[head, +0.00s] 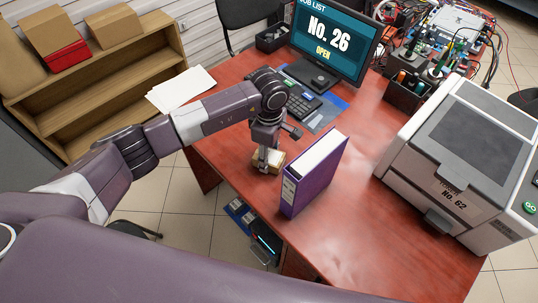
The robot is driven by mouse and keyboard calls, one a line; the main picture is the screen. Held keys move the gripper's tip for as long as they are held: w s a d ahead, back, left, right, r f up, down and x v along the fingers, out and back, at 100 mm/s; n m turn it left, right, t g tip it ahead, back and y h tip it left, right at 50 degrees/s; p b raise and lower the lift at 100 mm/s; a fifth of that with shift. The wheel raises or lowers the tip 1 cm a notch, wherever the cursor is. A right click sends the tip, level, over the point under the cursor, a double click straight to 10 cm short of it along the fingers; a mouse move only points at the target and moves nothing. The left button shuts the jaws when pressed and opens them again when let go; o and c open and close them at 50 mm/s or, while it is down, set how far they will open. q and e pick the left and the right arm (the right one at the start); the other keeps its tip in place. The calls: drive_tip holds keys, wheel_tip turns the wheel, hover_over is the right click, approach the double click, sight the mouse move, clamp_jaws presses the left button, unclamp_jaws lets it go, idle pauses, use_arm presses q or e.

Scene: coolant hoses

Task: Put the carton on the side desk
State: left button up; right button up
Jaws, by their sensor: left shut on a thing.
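A small tan carton (258,162) is at the near left edge of the red-brown desk (350,215). My left gripper (268,157) reaches down over it from above and is shut on it, its fingers hiding the middle of the carton. I cannot tell whether the carton rests on the desk top or hangs just above it. My right gripper is not in view.
A purple binder (315,172) stands upright just right of the carton. A printer (460,150), monitor (334,40) and keypad (300,103) are on the desk. A wooden shelf (100,82) at left holds boxes. Bare desk lies between binder and printer.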

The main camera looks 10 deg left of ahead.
sight(269, 155)
use_arm(q)
drive_tip(key=o, duration=1.2)
drive_tip(key=shift+f, duration=0.1)
drive_tip(key=shift+c, duration=0.2)
drive_tip(key=shift+r, duration=0.2)
wheel_tip(269, 155, up, 12)
drive_tip(key=b, duration=0.2)
drive_tip(key=shift+b, duration=0.4)
drive_tip(key=shift+r, duration=0.1)
